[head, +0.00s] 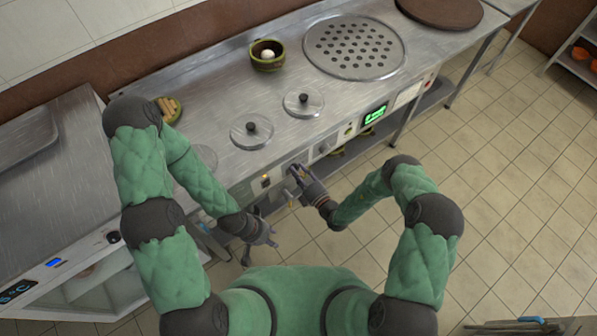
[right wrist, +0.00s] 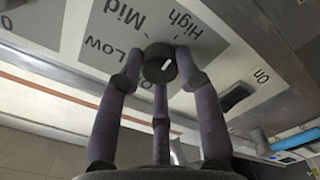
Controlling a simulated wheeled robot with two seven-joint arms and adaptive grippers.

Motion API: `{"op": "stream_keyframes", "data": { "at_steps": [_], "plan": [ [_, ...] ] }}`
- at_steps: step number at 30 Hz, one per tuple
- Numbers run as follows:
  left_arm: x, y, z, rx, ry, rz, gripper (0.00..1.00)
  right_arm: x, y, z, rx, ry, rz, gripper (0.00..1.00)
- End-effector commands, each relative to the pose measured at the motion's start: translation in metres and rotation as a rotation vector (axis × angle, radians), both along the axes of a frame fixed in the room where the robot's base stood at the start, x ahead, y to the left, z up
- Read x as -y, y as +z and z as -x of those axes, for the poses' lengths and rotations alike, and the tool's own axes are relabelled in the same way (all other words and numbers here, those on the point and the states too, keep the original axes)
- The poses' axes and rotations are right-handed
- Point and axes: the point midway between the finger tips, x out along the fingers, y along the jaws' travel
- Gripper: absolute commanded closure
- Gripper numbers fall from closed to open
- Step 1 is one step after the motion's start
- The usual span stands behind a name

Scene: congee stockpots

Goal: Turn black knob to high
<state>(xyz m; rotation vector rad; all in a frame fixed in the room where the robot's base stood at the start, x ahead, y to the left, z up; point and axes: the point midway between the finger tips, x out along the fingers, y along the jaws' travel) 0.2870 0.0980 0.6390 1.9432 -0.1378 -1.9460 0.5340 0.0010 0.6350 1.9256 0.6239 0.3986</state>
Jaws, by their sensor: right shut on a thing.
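The black knob (right wrist: 159,64) is on the front panel in the right wrist view, with a short white mark on its face. Labels Low, Mid and High are printed around it. My right gripper (right wrist: 160,52) is shut on the knob, its fingers around the sides. In the head view, my right gripper (head: 293,176) is at the counter's front panel and hides the knob. My left gripper (head: 262,250) hangs lower left of it, in front of the counter, with fingers spread and empty.
A black rocker switch (right wrist: 236,97) marked On sits beside the knob's label. Two round lids (head: 252,138) (head: 303,106), a bowl (head: 267,63) and a perforated plate (head: 353,50) are on the counter. A green display (head: 375,115) is farther along the panel.

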Motion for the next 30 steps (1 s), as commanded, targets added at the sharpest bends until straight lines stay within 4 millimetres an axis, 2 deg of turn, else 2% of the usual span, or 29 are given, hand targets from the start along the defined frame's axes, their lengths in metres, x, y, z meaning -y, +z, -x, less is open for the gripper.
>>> {"op": "stream_keyframes", "data": {
  "at_steps": [1, 9, 23, 24, 26, 27, 30],
  "plan": [
    [-0.0001, 0.0007, 0.0, 0.0, 0.0, 0.0, 0.6, -0.0048, -0.0027, 0.0063, -0.024, 0.013, -0.019, 0.97],
    [0.0, 0.0018, 0.0, 0.0, 0.0, 0.0, 0.6, -0.0053, -0.0024, 0.0066, -0.068, 0.014, -0.08, 0.97],
    [0.0001, 0.0019, 0.0, 0.0, 0.0, 0.0, 0.6, -0.0057, -0.002, 0.0068, -0.074, 0.015, -0.092, 0.97],
    [0.0001, 0.0019, 0.0, 0.0, 0.0, 0.0, 0.6, -0.0058, -0.0018, 0.0067, -0.074, 0.015, -0.092, 0.62],
    [0.0, 0.0019, 0.0, 0.0, 0.0, 0.0, 0.6, -0.0056, -0.0019, 0.0067, -0.074, 0.015, -0.091, 0.45],
    [0.0001, 0.0019, 0.0, 0.0, 0.0, 0.0, 0.6, -0.0053, -0.0018, 0.0063, -0.073, 0.014, -0.091, 0.41],
    [-0.0001, 0.0019, -0.0001, 0.0, 0.0, 0.0, 0.6, -0.0039, -0.0011, 0.0045, -0.07, 0.011, -0.09, 0.41]
  ]
}}
